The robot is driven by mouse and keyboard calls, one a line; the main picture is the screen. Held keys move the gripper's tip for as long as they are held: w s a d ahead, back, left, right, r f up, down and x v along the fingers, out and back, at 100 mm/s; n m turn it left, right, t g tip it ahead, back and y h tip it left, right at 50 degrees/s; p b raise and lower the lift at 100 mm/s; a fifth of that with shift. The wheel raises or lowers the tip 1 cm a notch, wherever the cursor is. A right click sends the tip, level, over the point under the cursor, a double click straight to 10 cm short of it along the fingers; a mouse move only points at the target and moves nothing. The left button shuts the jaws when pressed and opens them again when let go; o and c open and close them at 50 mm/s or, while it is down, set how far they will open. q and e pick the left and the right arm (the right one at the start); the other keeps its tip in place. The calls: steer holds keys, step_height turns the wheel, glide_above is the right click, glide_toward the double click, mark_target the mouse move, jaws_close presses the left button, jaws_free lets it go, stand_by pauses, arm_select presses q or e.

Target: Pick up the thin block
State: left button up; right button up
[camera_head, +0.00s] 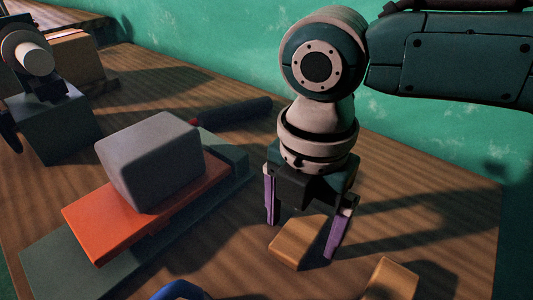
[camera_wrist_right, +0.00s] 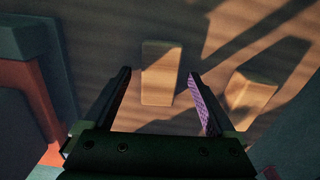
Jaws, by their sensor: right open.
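A small tan wooden block (camera_head: 296,246) lies on the table below my right gripper (camera_head: 302,238). It seems to be the thin block. My right gripper is open, pointing down, with its purple-lined fingers apart. In the right wrist view the same block (camera_wrist_right: 160,85) lies between the two finger lines, with a gap on each side. A second tan block (camera_head: 393,279) lies to the right of it, outside the fingers; it also shows in the right wrist view (camera_wrist_right: 250,92).
A grey block (camera_head: 150,160) rests on an orange slab (camera_head: 105,225) over a grey-green slab (camera_head: 65,262), left of my right gripper. A dark cylinder (camera_head: 232,113) lies behind. A blue object (camera_head: 180,291) is cut off at the bottom edge. The table's right side is mostly clear.

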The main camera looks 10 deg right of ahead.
steer(key=shift+c, duration=0.3)
steer(key=shift+r, duration=0.1)
steer(key=c, duration=1.4)
